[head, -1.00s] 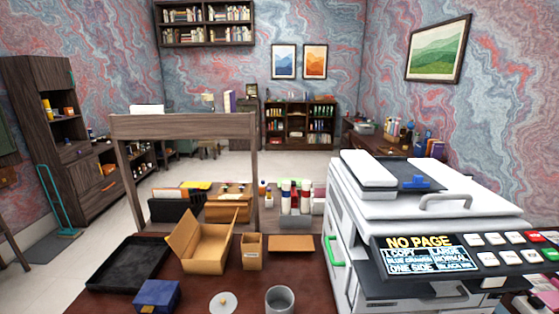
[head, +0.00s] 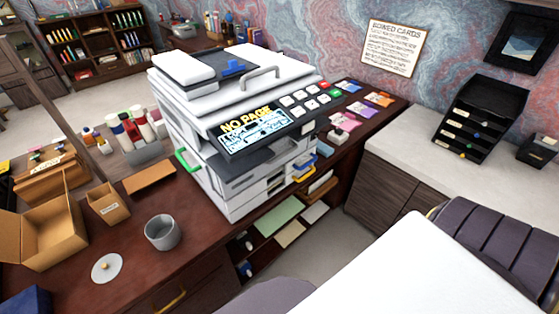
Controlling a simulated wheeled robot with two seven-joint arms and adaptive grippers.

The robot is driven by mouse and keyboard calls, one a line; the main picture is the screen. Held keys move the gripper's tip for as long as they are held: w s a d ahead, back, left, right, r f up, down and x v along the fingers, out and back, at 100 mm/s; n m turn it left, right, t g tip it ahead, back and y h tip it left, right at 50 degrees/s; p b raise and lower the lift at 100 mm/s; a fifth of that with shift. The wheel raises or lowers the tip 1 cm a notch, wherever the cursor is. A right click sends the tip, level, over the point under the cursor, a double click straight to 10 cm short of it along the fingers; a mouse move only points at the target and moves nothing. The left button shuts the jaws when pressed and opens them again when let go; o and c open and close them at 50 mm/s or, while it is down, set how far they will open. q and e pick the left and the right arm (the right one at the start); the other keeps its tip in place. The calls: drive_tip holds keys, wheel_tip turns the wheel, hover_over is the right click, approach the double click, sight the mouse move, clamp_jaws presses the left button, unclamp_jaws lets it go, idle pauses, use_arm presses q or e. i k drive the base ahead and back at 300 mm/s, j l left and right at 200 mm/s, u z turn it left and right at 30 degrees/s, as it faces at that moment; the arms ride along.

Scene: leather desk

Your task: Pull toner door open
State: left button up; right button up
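A white copier (head: 225,110) stands on the dark leather desk, in the middle of the head view. Its front panel display (head: 253,130) reads "NO PAGE". A green handle (head: 187,160) is on its left side, low down; this may belong to the toner door, which I cannot confirm. The side panel around it looks closed. Grey and white trays and drawers with a yellow and a blue handle show at the front. Neither of my grippers is in view.
A grey cup (head: 162,232), a white disc with a knob (head: 106,268), a small cardboard box (head: 107,203) and a larger open box (head: 48,232) stand left of the copier. A chair (head: 490,240) and a large white surface (head: 430,270) fill the lower right.

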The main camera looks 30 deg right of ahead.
sight(285, 148)
drive_tip(key=z, duration=1)
